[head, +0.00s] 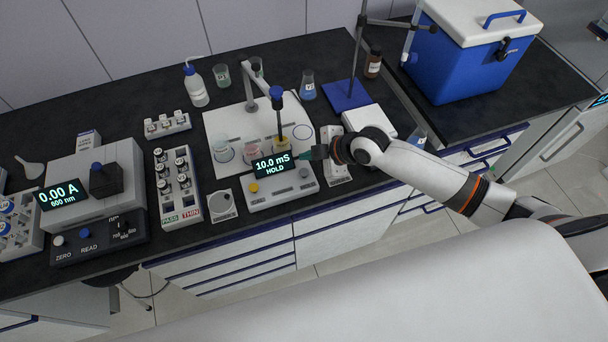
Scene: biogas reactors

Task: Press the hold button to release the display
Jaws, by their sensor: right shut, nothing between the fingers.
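The meter (281,190) is a low white box near the front of the black bench. Its tilted display (273,164) reads "10.0 mS HOLD". A yellow button (254,188) sits on the left of its top and a small grey button (304,173) on the right; their labels are too small to read. My right gripper (313,153) is shut and empty. It appears just behind and above the right end of the meter, close to the display's right edge; I cannot tell whether it touches anything. My left gripper is not in view.
A white rack (334,160) stands right of the meter, a small round-pan scale (221,206) left. A photometer (95,190) and vial rack (176,186) are further left.

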